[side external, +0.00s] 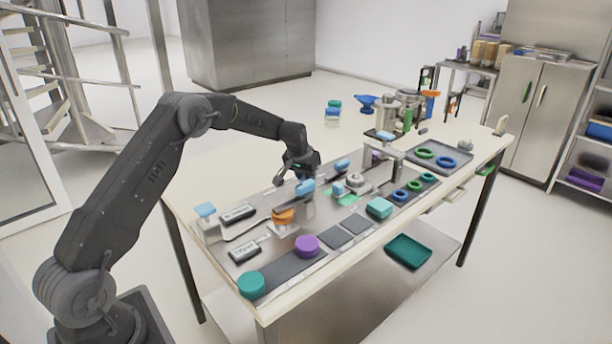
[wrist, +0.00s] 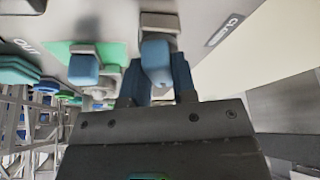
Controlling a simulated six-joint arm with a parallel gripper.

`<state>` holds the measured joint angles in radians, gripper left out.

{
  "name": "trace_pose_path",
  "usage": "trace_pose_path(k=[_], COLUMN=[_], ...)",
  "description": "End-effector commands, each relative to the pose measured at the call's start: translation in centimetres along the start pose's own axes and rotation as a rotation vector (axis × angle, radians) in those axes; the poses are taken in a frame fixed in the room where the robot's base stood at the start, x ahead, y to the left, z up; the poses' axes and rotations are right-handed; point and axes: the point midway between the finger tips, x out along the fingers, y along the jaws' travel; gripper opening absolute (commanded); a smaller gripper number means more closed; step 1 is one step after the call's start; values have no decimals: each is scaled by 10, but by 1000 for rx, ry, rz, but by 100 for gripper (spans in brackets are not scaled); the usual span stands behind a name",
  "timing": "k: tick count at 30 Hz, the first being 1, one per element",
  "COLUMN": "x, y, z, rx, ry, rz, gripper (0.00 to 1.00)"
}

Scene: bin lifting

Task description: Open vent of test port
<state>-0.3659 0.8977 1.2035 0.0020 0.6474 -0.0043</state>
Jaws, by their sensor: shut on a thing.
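My gripper (side external: 300,174) is low over the panel on the table in the side view. In the wrist view, my gripper (wrist: 157,80) has its two fingers closed on either side of a blue handle (wrist: 156,55) on a pale block. A second blue handle (wrist: 84,68) stands beside it on a green patch, apart from the fingers. In the side view, blue handles stand close to my gripper, one just in front (side external: 305,187) and one to the right by the green patch (side external: 348,200). I cannot tell which part is labelled the test port.
The panel also holds an orange-topped part (side external: 283,214), a purple knob (side external: 307,246), a teal knob (side external: 251,284) and several coloured rings (side external: 414,185). A metal bracket (side external: 398,163) rises to the right of my gripper. A grey tray (side external: 462,155) lies at the far right.

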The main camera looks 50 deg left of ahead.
Motion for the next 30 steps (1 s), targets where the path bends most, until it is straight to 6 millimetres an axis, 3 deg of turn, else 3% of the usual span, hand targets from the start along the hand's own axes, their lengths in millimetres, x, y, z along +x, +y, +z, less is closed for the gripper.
trace_pose_path(k=[16, 29, 30], x=[0, 0, 0], y=[-2, -2, -2], z=[0, 0, 0], rx=[316, 358, 358], ry=[-2, -2, -2], rz=[132, 148, 148], gripper=[2, 2, 28])
